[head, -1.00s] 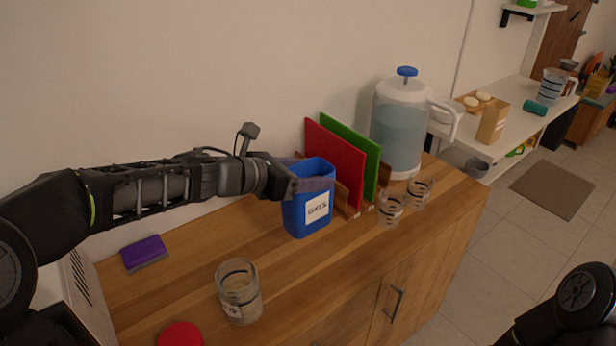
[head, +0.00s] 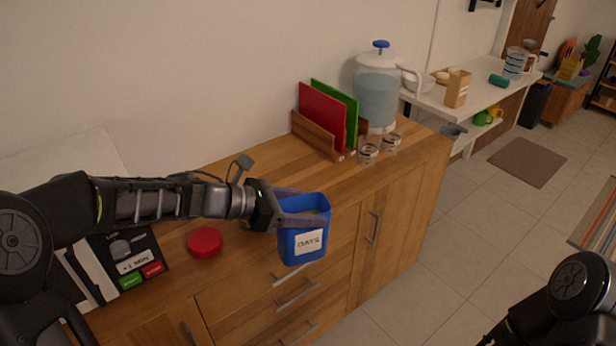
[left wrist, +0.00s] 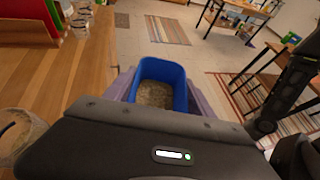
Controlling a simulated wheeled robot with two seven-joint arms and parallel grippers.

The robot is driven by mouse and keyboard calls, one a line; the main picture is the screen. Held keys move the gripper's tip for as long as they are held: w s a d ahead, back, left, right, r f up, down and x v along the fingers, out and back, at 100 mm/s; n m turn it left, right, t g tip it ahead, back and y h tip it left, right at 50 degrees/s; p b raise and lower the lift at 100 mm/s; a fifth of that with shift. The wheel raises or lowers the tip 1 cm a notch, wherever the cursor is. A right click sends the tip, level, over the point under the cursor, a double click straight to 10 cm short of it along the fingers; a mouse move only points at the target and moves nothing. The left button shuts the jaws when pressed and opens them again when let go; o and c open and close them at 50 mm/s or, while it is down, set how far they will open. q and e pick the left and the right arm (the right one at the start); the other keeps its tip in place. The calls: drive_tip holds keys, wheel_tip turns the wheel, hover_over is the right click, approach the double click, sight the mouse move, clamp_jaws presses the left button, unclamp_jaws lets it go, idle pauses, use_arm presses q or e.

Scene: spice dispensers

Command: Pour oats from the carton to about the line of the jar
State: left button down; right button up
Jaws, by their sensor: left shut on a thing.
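My left gripper (head: 305,212) is shut on the blue oats carton (head: 302,246), its fingers on either side of it. The carton is held roughly upright, in front of the counter's front edge in the head view. The left wrist view looks into the carton (left wrist: 161,72), where oats (left wrist: 155,95) show. The jar (left wrist: 15,128) is partly visible at the left edge of the left wrist view, on the counter. In the head view my left arm and gripper hide it. The jar's line cannot be seen. My right gripper is out of view.
A red lid (head: 205,242) lies on the wooden counter (head: 270,170). A rack with red (head: 322,118) and green boards, two glasses (head: 368,154) and a water dispenser (head: 378,90) stand farther along. A panel with buttons (head: 130,262) is at left.

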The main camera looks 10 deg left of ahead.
use_arm(q)
drive_tip(key=s+a+f+b, duration=0.1)
drive_tip(key=s+a+f, duration=0.2)
drive_tip(key=f, duration=0.5)
drive_tip(key=s+a+f+b, duration=0.2)
drive_tip(key=s+a+f, duration=0.1)
drive_tip(key=f, duration=0.5)
drive_tip(key=shift+s+a+f+t, duration=0.2)
drive_tip(key=shift+s+f+t, duration=0.2)
drive_tip(key=shift+s, duration=0.25)
drive_tip(key=shift+n, duration=0.3)
